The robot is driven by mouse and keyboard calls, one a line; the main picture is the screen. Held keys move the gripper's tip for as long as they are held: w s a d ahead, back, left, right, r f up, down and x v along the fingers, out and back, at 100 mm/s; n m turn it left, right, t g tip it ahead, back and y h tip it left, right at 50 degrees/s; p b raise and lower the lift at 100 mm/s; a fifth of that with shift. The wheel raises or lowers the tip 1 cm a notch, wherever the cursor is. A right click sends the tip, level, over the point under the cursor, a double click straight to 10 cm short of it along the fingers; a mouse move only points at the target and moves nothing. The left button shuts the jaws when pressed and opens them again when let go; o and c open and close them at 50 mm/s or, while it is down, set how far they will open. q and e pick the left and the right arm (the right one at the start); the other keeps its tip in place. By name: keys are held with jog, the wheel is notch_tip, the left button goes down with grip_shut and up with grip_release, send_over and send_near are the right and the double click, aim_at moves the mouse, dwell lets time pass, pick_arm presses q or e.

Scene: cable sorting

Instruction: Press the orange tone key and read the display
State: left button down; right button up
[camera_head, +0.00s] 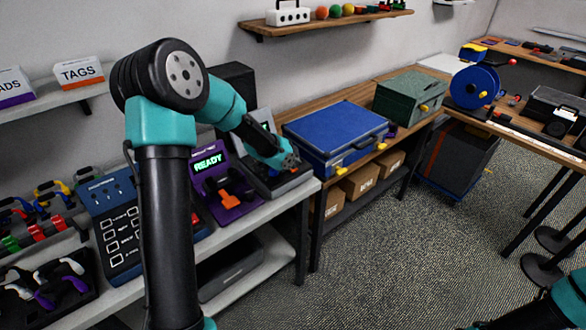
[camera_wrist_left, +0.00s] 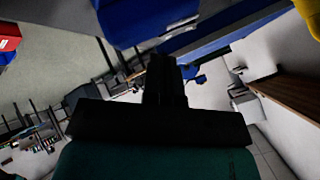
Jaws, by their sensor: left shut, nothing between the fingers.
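The orange tone key (camera_head: 228,199) sits on the sloped front of a purple device on the left bench. Above the key, the device's display (camera_head: 208,162) reads "READY" in green letters. My left arm reaches across in front of the bench, and its wrist end is to the right of the purple device, apart from the key. The left fingers are hard to make out in the head view. In the left wrist view my left gripper (camera_wrist_left: 165,65) is dark, shut and empty. My right gripper is out of view; only a teal part of that arm shows at the lower right.
A blue case (camera_head: 335,135) stands right of the left gripper, with a green box (camera_head: 408,96) beyond. A dark blue panel with white-outlined keys (camera_head: 118,225) lies left of the purple device. My left arm hides part of the bench. Carpeted floor is open at centre right.

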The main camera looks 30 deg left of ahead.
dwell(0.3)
pick_arm(q)
jog(key=shift+r, duration=2.5)
jog(key=s+d+f+n+g+h, duration=0.1)
jog(key=s+d+f+n, duration=0.25)
jog(key=d+f, duration=0.4)
jog(key=s+d+f+n+g+h, duration=0.1)
jog(key=s+d+f+n+g, duration=0.2)
jog(key=f, duration=0.7)
jog(key=s+d+f+n+g, duration=0.2)
jog(key=s+f, duration=0.5)
jog(key=s, duration=0.4)
jog(key=s+d+f+n+g, duration=0.2)
jog(key=s+d+f+n, duration=0.2)
jog(key=s+f, duration=0.3)
jog(key=s+n, duration=0.1)
jog(key=s, duration=0.3)
jog(key=shift+s+y, duration=0.15)
jog(key=shift+y, duration=0.15)
jog(key=shift+f, duration=0.1)
